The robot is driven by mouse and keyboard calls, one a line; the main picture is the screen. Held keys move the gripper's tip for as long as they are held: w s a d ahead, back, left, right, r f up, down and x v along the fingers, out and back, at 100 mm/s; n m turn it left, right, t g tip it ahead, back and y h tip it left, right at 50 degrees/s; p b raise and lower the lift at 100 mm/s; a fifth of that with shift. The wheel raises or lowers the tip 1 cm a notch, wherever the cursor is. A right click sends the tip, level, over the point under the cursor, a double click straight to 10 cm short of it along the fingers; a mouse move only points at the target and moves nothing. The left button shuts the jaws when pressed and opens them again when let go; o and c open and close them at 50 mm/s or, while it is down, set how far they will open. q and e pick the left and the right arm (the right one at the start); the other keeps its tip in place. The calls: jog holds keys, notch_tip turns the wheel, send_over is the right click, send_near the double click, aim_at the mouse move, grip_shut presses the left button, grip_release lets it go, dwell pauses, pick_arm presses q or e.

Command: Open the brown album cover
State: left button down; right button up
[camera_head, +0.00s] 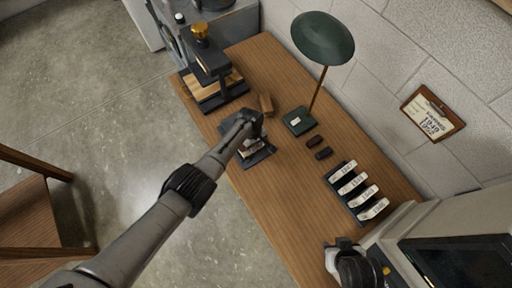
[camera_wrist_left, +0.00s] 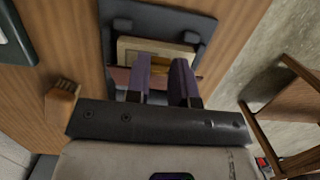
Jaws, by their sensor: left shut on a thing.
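The album rests on a dark stand (camera_head: 262,158) on the desk, mostly hidden by my arm in the head view. In the left wrist view the stand (camera_wrist_left: 205,24) holds a cream block of pages (camera_wrist_left: 128,47). A reddish-brown edge, which looks like the album cover (camera_wrist_left: 121,76), runs along the near side of the pages. My left gripper (camera_head: 250,146) is over the stand. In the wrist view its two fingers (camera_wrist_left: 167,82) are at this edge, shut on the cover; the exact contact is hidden. A dark and grey part at the lower right looks like my right gripper (camera_head: 346,248); its fingers are unclear.
A wooden brush (camera_head: 266,104) lies close behind the stand. A press (camera_head: 207,62) stands at the desk's far left end. A green lamp (camera_head: 323,38), two small dark items (camera_head: 319,147) and a rack of white labelled pieces (camera_head: 347,202) line the wall side. The front middle desk is clear.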

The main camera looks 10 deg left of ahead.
pick_arm(q)
jog(key=shift+w+a+r+g+h, duration=0.15)
jog(key=shift+w+r+g+h, duration=0.05)
jog(key=shift+g+h, duration=0.1)
dwell(0.4)
jog(key=c, duration=1)
grip_release()
jog(key=shift+o, duration=0.2)
jog(key=shift+r, duration=0.15)
jog(key=shift+w+r, duration=0.1)
jog(key=shift+r, duration=0.25)
jog(key=p+v, duration=0.4)
jog(key=v, duration=0.9)
